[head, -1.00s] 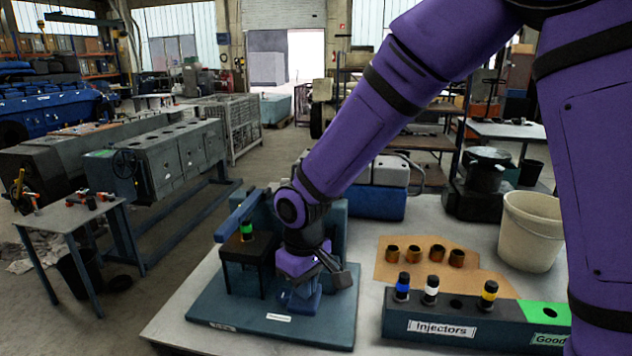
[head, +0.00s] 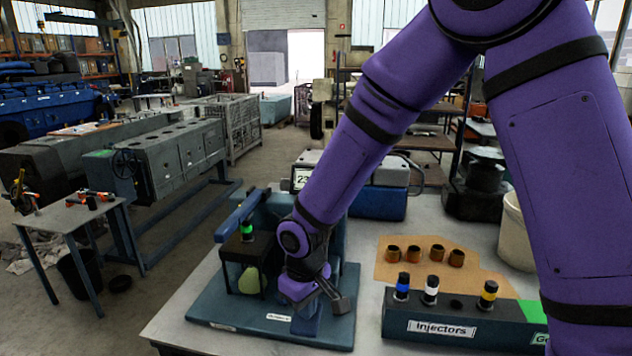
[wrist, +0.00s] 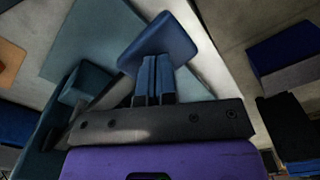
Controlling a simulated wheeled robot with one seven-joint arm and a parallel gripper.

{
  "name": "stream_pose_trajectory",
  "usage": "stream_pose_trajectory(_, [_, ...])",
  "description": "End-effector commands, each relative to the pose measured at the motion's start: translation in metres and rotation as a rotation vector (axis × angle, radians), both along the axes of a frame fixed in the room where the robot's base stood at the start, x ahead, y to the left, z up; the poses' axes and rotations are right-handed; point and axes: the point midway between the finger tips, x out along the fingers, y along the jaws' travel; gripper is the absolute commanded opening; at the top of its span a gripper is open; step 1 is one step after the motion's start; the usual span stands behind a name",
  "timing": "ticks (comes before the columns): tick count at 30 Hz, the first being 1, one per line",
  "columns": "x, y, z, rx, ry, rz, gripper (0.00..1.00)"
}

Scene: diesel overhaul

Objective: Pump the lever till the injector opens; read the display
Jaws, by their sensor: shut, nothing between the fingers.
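A green-banded injector (head: 247,231) stands upright in the dark holder on the blue test stand (head: 345,305). A pale green cloud (head: 250,281) shows beneath the injector, inside the holder's legs. My gripper (wrist: 154,80) is shut and empty, pointing down over the stand, right of the holder. Its fingertips meet or nearly meet a blue paddle-shaped plate (wrist: 158,42), which looks like the lever's end; contact is not certain. The display (head: 302,178) behind the stand shows "23"; my arm may cover further digits.
The injector rack (head: 430,328) with several holes stands at the right front, holding three injectors, with a green section at its right end. Several brown sleeves (head: 425,253) stand on a tan sheet behind it. A white bucket (head: 512,240) is partly behind my arm.

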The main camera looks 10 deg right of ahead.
Motion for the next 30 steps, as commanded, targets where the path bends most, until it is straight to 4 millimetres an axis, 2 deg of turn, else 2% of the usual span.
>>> stream_pose_trajectory(1, [-0.001, 0.000, -0.005, -0.002, 0.004, 0.000, 0.00])
stream_pose_trajectory(5, [-0.001, -0.001, -0.001, -0.001, 0.002, -0.001, 0.00])
stream_pose_trajectory(30, [-0.007, 0.002, 0.080, -0.001, 0.001, 0.000, 0.00])
